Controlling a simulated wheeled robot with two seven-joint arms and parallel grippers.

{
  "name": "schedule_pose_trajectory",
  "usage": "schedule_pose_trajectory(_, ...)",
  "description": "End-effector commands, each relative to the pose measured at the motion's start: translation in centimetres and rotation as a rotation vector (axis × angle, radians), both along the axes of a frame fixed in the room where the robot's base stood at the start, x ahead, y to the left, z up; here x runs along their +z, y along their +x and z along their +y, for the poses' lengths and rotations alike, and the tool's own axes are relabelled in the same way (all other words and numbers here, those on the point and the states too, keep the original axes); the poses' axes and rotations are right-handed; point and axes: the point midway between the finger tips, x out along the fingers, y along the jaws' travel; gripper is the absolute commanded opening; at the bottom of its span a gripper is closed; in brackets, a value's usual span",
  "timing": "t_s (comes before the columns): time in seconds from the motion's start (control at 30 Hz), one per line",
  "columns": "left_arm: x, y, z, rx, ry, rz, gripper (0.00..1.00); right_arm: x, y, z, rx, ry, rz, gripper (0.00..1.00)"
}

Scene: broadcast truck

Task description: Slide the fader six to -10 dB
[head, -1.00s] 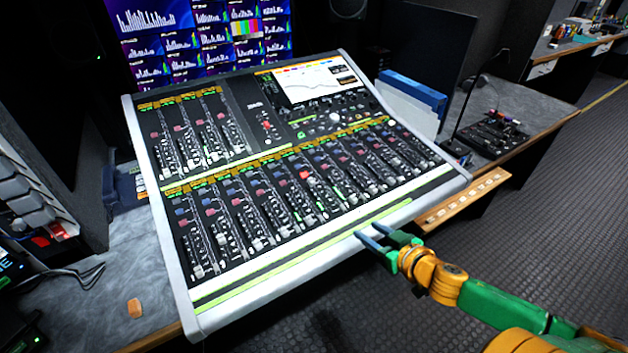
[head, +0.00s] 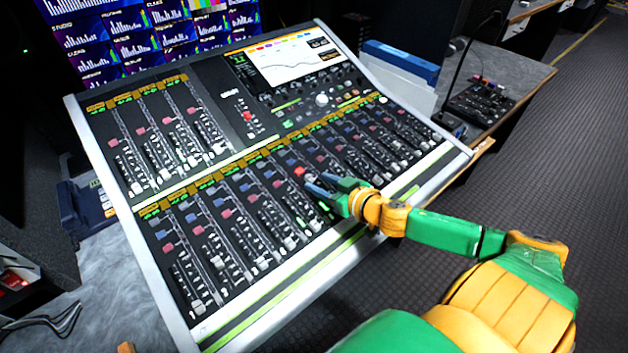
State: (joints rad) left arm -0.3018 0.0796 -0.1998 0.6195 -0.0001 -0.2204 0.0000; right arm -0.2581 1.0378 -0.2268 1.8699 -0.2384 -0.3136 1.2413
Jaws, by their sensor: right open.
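The mixing console (head: 290,290) fills the middle of the head view, tilted, with a lower bank of faders. Counting from the left in that bank, the sixth strip seems to be the one with the lit red button (head: 299,171). My right gripper (head: 315,184) is over this strip, just below and right of the lit button, its blue fingers pointing left and partly covering the strip. It is open. I cannot tell whether it touches a fader cap, nor read the sixth fader's dB position. My left gripper is not in view.
Neighbouring fader caps and buttons stand close on both sides. A console display (head: 290,58) and meter monitors (head: 150,30) are behind. A small panel with a gooseneck (head: 478,100) is on the right desk. The grey floor (head: 560,160) at right is clear.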

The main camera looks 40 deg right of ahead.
Motion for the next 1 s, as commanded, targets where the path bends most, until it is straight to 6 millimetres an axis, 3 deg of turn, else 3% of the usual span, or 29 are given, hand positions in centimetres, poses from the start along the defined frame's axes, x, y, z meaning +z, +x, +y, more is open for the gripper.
schedule_pose_trajectory(0.2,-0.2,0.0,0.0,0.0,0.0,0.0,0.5,-0.7,2.0,0.1,-0.001,0.001,-0.002,0.5)
schedule_pose_trajectory(0.57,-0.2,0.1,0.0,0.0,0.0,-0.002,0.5,-1.0,2.4,0.2,0.0,-0.001,0.001,0.5)
schedule_pose_trajectory(0.6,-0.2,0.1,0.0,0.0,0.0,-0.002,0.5,-1.0,2.4,0.2,0.0,-0.001,0.001,0.47)
schedule_pose_trajectory(0.77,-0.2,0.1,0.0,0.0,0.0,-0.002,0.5,-1.0,2.4,0.2,0.0,-0.001,0.001,0.04)
schedule_pose_trajectory(0.8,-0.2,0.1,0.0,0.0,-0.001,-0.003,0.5,-1.0,2.4,0.2,0.0,-0.001,0.001,0.0)
schedule_pose_trajectory(1.0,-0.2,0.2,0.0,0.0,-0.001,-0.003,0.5,-1.0,2.4,0.2,0.0,-0.001,0.001,0.0)
